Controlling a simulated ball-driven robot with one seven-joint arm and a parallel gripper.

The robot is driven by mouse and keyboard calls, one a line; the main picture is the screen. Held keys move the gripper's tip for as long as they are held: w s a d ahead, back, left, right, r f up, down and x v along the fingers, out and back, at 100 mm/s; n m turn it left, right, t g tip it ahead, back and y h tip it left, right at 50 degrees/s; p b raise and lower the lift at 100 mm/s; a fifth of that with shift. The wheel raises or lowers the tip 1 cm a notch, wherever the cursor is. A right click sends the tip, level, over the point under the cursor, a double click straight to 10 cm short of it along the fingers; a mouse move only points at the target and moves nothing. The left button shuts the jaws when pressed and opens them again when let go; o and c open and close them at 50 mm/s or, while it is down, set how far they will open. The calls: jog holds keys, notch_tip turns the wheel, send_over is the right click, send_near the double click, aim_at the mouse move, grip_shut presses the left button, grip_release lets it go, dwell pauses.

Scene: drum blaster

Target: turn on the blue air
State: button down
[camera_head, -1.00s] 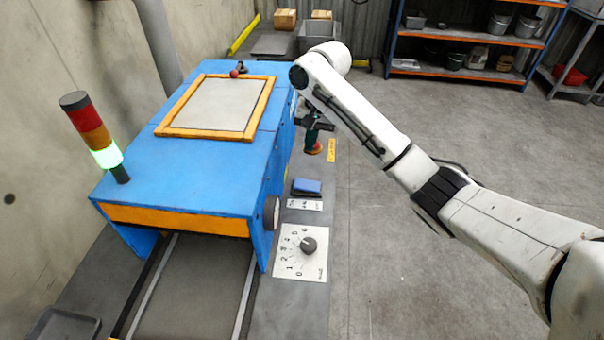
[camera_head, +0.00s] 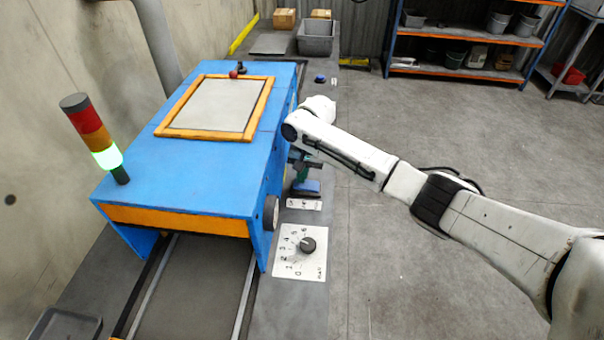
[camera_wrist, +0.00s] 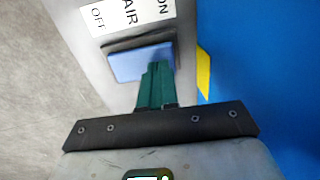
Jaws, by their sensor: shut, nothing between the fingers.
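The blue rocker switch (camera_head: 309,186) sits in a black frame on the grey strip right of the blue machine. In the wrist view the blue switch (camera_wrist: 130,63) lies beside a white label (camera_wrist: 127,16) reading ON, AIR and OFF. My gripper (camera_wrist: 157,68) is shut and empty, its green fingers overlapping the ON-side part of the switch. I cannot tell whether they touch it, or which way the switch is tipped. In the head view my gripper (camera_head: 301,178) is just behind the switch and partly hides it.
The blue machine (camera_head: 200,180) stands close on the left, with a lit green stack lamp (camera_head: 106,157). A dial (camera_head: 308,245) on a white plate is in front of the switch. A small blue-topped control (camera_head: 320,78) is farther back. Open floor lies to the right.

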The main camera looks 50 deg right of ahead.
jog(key=shift+w+a+r+p, duration=0.1)
jog(key=shift+w+r+p, duration=0.3)
jog(key=shift+p, duration=0.2)
jog(key=shift+w+f+p, duration=0.1)
jog(key=shift+w+p, duration=0.15)
jog(key=shift+p, duration=0.3)
jog(key=shift+s+a+f+p, duration=0.2)
jog(key=shift+s+f+p, duration=0.1)
jog(key=shift+f+p, duration=0.35)
jog(key=shift+d, duration=0.15)
jog(key=shift+r, duration=0.1)
jog(key=shift+s+d+r+p, duration=0.15)
jog(key=shift+s+d+p, duration=0.4)
jog(key=shift+p, duration=0.1)
jog(key=shift+r, duration=0.15)
